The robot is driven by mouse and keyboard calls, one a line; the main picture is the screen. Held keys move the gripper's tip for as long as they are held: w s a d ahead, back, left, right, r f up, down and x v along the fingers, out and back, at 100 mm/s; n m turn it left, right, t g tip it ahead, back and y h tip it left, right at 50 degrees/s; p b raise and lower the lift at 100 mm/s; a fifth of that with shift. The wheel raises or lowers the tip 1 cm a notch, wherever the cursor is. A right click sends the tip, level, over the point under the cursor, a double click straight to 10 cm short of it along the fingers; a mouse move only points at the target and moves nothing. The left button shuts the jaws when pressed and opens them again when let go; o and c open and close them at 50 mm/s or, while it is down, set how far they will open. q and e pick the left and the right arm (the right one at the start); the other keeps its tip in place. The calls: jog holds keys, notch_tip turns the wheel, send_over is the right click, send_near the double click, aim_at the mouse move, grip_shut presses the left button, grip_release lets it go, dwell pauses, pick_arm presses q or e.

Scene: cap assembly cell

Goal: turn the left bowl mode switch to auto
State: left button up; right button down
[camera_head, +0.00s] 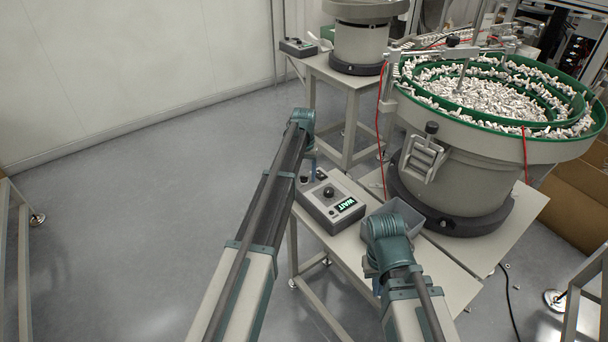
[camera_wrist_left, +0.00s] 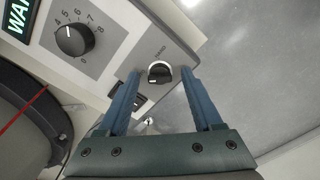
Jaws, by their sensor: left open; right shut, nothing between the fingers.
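The grey control box (camera_head: 318,211) stands on the table corner with a lit WAIT display (camera_head: 346,205). In the left wrist view the mode switch (camera_wrist_left: 159,73) is a small black knob with a white pointer mark, beside small lettering I cannot read surely. My left gripper (camera_wrist_left: 159,88) is open, its two blue fingers either side of the knob, with gaps visible. In the head view my left gripper (camera_head: 312,170) is at the box's far end, partly hidden by its arm. My right gripper (camera_head: 375,283) is shut and empty, mostly hidden behind its wrist.
A larger numbered dial (camera_wrist_left: 74,40) sits near the switch, and a black rocker-like part (camera_wrist_left: 137,103) is beside the left finger. A grey tray (camera_head: 408,222) lies near my right wrist. The large bowl feeder (camera_head: 455,170) of white parts stands right.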

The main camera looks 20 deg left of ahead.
pick_arm(q)
notch_tip(320, 180, up, 14)
jog(key=p, duration=1.3)
jog(key=shift+p, duration=0.3)
jog(key=shift+f, duration=0.15)
jog(key=s+d+m, duration=0.1)
jog(key=s+d, duration=0.4)
jog(key=s, duration=0.7)
jog(key=s+d+m, duration=0.2)
jog(key=s+d, duration=0.4)
jog(key=s, duration=0.6)
jog(key=s+d+m+y, duration=0.1)
jog(key=s+d, duration=0.4)
jog(key=s, duration=0.7)
jog(key=shift+s+d+r+m, duration=0.15)
jog(key=shift+d+r+m, duration=0.25)
jog(key=shift+m, duration=0.3)
